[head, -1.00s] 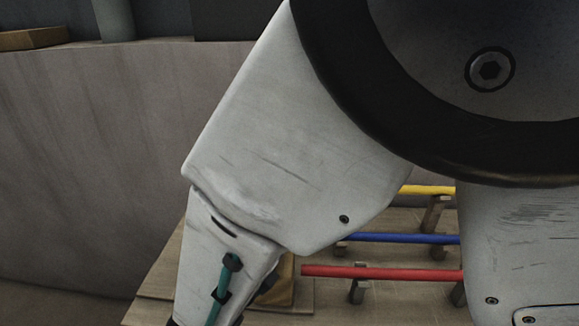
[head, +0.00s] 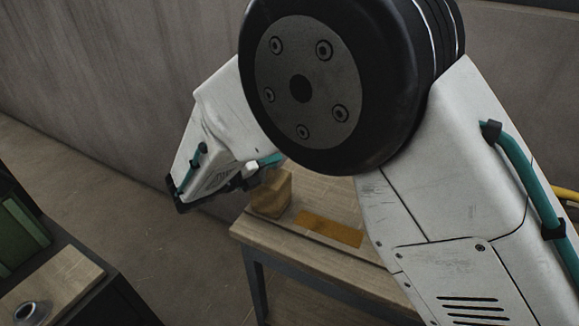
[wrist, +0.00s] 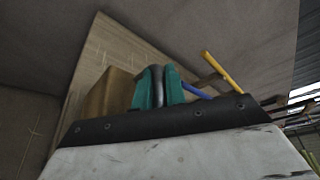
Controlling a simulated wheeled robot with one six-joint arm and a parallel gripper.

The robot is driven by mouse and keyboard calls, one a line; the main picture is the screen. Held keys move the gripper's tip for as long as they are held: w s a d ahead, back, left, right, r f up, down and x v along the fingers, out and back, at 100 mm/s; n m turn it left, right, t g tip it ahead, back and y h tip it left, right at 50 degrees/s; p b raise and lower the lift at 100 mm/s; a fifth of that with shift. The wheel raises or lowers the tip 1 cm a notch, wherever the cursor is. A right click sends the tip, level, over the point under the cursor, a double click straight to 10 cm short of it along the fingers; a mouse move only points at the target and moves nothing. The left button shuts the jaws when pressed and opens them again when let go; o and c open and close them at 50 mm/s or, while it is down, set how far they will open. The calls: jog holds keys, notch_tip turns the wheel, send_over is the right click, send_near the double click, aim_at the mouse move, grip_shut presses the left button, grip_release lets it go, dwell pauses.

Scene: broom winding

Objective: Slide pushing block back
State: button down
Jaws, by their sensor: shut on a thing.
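A brown wooden block (head: 271,197), which looks like the pushing block, stands at the far left end of the wooden table in the head view. It also shows left of the fingers in the wrist view (wrist: 108,95). My gripper (head: 266,161) is at the block's top, its teal fingers partly hidden behind my arm. In the wrist view, the teal fingers (wrist: 158,88) are shut on a dark rounded piece (wrist: 157,86). I cannot tell whether that piece joins the block.
An orange-brown strip (head: 330,230) lies on the tabletop (head: 290,240) beside the block. In the wrist view, a yellow rod (wrist: 223,72) and a blue rod (wrist: 196,91) lie to the right. A dark bench (head: 90,300) stands at lower left, with open floor between.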

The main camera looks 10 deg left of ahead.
jog(key=shift+w+a, duration=0.1)
jog(key=shift+a, duration=0.6)
jog(key=shift+a+r, duration=0.1)
jog(key=c, duration=1.5)
grip_release()
jog(key=shift+a, duration=0.2)
jog(key=shift+o, duration=0.2)
jog(key=shift+d, duration=0.2)
jog(key=v, duration=0.7)
jog(key=shift+s+a, duration=0.25)
jog(key=shift+s, duration=0.1)
